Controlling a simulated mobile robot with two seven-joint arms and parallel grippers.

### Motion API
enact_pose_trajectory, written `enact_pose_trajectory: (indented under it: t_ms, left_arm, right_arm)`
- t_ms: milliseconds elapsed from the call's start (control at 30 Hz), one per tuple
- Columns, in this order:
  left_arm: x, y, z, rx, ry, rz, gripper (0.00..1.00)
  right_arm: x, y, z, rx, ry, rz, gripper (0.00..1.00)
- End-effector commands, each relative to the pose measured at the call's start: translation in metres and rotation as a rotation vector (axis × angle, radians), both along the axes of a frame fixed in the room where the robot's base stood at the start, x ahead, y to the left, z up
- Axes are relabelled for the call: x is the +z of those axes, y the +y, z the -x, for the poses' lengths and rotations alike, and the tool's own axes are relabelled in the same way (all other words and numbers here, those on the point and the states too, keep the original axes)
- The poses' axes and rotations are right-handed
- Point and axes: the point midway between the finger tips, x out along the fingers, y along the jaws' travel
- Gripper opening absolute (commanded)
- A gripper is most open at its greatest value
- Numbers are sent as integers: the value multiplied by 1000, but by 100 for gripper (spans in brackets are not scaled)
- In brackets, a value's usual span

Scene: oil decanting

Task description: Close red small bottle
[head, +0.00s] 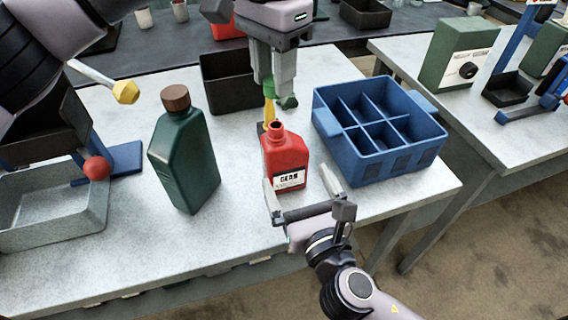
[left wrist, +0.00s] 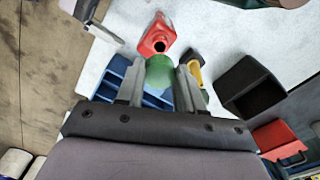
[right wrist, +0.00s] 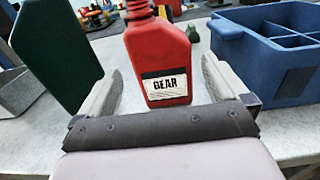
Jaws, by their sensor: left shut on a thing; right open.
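The red small bottle (head: 286,162) stands upright on the table with a "GEAR" label; its neck (head: 276,130) is open, with no cap on it. My left gripper (head: 275,98) is shut on a round green cap-like piece (left wrist: 160,72), just behind and above the bottle and apart from its neck. The green piece also shows in the head view (head: 288,103). My right gripper (head: 297,176) is open at the front of the bottle. In the right wrist view its fingers reach toward either side of the red bottle (right wrist: 160,55), with gaps visible.
A blue divided crate (head: 380,165) stands close right of the bottle. A large dark green bottle with a brown cap (head: 184,155) stands to the left. A black bin (head: 228,85) and a yellow object (left wrist: 196,72) are behind. A grey tray (head: 50,215) is far left.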

Motion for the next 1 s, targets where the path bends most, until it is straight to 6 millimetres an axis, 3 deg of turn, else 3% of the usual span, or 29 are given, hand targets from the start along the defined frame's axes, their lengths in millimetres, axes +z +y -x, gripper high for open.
enact_pose_trajectory:
  t_ms: [200,500,1000]
  left_arm:
    - [0,0,0,0,0,0,9]
    - [0,0,0,0,0,0,9]
    - [0,0,0,0,0,0,9]
  right_arm:
    - [2,13,-42,-2,-3,-1,100]
    - [1,26,-81,-3,-1,-1,100]
    - [0,29,-91,-1,1,-2,100]
